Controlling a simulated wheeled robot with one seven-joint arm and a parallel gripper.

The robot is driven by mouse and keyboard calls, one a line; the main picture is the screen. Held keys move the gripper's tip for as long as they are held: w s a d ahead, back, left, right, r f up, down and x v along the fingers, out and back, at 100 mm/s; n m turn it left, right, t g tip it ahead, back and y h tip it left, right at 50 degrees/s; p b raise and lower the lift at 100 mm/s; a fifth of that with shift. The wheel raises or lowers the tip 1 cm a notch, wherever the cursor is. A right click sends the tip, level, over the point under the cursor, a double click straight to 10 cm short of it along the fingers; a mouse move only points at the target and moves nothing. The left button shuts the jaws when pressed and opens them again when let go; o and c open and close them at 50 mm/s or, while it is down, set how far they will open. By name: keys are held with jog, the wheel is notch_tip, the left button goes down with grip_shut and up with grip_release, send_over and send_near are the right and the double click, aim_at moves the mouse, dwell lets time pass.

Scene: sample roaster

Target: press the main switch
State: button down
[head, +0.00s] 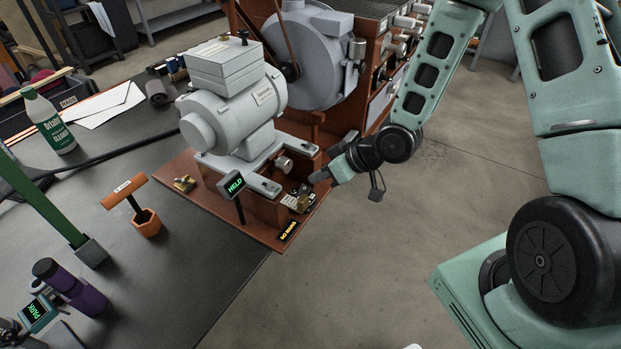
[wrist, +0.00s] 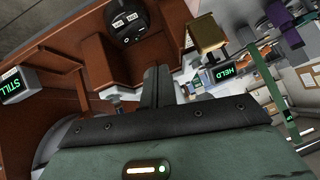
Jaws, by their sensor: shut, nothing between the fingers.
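A round black fitting (wrist: 128,22) with small labels and a rocker looks like the main switch; its lettering is too small to read. It sits on the brown base at the top of the wrist view. My gripper (wrist: 156,84) is shut and empty, its fingertips below the fitting in that view and seemingly apart from it. In the head view my gripper (head: 315,179) is at the right edge of the brown base, close to small dark parts (head: 302,190). A display (head: 288,231) on the base edge appears to read "NO MAINS".
A "HELD" display (head: 235,185) stands in front of the grey motor (head: 232,108). A brass block (wrist: 207,33) is right of the fitting in the wrist view. A "STILL" display (wrist: 16,84) is at left. The floor right of the base is clear.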

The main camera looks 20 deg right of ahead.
jog(key=shift+s+d+r, duration=0.3)
jog(key=shift+s+r, duration=0.3)
jog(key=shift+s+d+r, duration=0.25)
jog(key=shift+s+r, duration=0.3)
jog(key=shift+r, duration=0.05)
jog(key=s+a+r+g+h+p, duration=0.1)
jog(key=s+a+r+g+h, duration=0.2)
jog(key=s+r, duration=0.5)
jog(key=s+a+r+n+g+h+p, duration=0.1)
jog(key=s+a+r+g+h, duration=0.2)
jog(key=s+a+r, duration=0.3)
jog(key=s+r, duration=0.3)
jog(key=s, duration=0.4)
jog(key=shift+s+a+r, duration=0.2)
jog(key=shift+s, duration=0.2)
